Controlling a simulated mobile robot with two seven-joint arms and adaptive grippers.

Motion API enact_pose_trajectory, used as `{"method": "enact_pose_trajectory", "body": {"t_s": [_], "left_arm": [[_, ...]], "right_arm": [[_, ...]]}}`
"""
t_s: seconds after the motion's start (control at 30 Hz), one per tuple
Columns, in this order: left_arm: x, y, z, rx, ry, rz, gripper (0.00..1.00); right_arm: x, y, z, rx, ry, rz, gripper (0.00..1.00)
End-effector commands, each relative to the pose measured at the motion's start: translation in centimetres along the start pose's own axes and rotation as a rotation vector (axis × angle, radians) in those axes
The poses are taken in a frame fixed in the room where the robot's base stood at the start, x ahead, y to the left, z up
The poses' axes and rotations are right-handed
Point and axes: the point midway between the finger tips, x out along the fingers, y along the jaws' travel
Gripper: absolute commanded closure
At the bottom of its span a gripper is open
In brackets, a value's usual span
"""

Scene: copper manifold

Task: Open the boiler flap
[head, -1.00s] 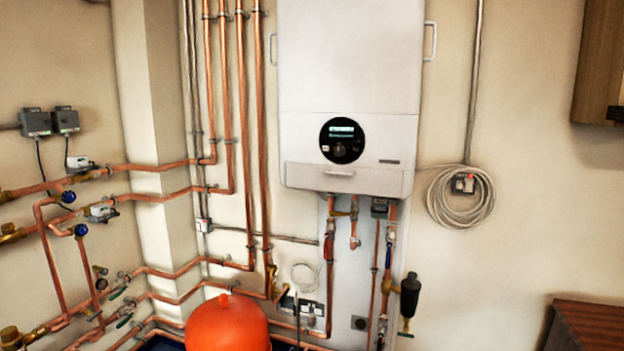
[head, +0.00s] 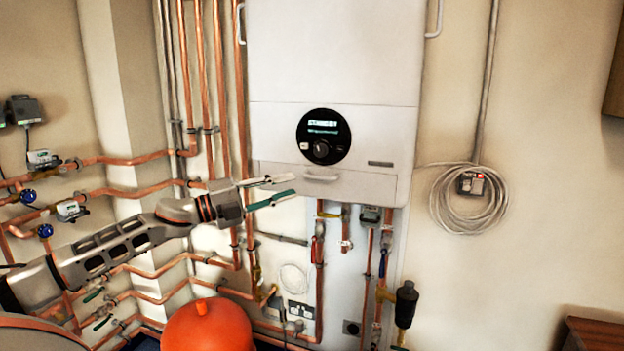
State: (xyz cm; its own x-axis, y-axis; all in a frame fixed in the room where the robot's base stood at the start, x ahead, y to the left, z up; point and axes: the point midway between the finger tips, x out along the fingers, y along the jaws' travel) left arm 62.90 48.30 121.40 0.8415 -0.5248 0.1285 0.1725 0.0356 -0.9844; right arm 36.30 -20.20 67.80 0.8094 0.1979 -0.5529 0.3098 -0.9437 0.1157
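The white boiler (head: 335,60) hangs on the wall in the middle of the head view. Its flap (head: 365,186) is the low front panel below the round black display (head: 322,137), and it looks closed. A small handle (head: 321,178) sits on the flap's upper left part. My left gripper (head: 283,188) points right, just left of the handle and in front of the flap's lower left corner. Its two fingers are apart with nothing between them. I cannot tell how far it is from the flap in depth. My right gripper is not in view.
Copper pipes (head: 202,70) run up the wall left of the boiler, and more pipes and valves hang below it. A red-orange vessel (head: 208,328) stands low in front. A coiled cable (head: 470,208) hangs at right. The wall right of the boiler is mostly clear.

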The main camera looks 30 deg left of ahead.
Motion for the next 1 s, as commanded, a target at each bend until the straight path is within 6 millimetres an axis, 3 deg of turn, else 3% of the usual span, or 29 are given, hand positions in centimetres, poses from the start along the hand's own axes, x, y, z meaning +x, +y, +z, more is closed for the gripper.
{"method": "enact_pose_trajectory", "body": {"t_s": [0.27,0.8,1.0], "left_arm": [[1.3,-0.4,0.2,0.004,-0.001,-0.003,0.76],[6.2,-0.4,0.1,0.003,-0.001,-0.003,0.76],[7.5,-0.2,0.1,0.003,-0.001,-0.001,0.76]], "right_arm": [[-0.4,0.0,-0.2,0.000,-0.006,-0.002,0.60],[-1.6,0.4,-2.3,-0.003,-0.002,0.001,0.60],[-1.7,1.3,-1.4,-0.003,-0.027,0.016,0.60]]}}
